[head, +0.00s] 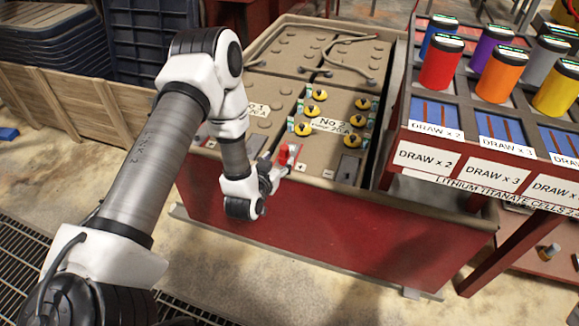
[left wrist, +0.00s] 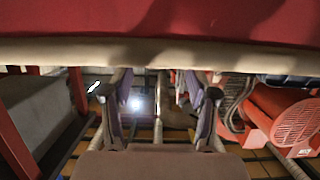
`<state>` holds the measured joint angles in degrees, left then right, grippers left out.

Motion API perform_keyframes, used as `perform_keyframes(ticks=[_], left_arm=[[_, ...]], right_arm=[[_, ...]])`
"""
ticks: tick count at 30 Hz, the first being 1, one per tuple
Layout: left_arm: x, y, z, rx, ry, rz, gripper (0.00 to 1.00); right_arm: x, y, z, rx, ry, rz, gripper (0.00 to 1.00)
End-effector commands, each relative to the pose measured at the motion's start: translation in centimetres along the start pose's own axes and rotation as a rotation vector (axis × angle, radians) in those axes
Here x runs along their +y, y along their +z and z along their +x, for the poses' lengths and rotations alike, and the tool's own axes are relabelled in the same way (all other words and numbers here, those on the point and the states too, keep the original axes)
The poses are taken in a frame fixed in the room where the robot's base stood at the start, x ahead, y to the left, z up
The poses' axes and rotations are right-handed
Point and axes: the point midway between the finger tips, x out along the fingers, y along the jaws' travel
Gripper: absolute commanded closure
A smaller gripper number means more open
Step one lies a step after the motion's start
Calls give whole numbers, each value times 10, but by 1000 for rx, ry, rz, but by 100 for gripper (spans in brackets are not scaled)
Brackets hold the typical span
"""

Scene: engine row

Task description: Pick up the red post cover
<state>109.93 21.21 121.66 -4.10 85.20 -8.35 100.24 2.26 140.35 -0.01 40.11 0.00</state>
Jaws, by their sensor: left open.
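The red post cover (head: 284,155) is a small bright red piece at the front edge of the battery top, beside the label "No 2". My left gripper (head: 275,178) is at the near rim, just in front of the cover and close to it; I cannot tell whether they touch. In the left wrist view the two fingers of my left gripper (left wrist: 160,95) stand apart with nothing clearly between them. I cannot make out the cover in that view. My right gripper is not in view.
The red battery case (head: 320,245) has a beige rim. Yellow-capped terminals (head: 303,129) and a grey block (head: 348,168) stand on its top. On the right a red rack (head: 480,185) holds several coloured cylinders, including a red one (head: 441,62). A wooden crate (head: 85,110) stands left.

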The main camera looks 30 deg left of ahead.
Motion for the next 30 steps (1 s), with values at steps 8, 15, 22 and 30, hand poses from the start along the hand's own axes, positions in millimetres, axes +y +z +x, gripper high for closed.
perform_keyframes(ticks=[8, 15, 22, 30], left_arm=[[0, -2, 40, 5, 1, 1, 41], [1, -4, 73, -1, 0, 0, 41], [1, -5, 72, -2, 0, 0, 59], [1, -5, 72, -2, 0, 0, 100]], right_arm=[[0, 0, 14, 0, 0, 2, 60], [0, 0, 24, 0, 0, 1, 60], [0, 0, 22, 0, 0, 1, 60], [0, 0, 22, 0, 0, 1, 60]])
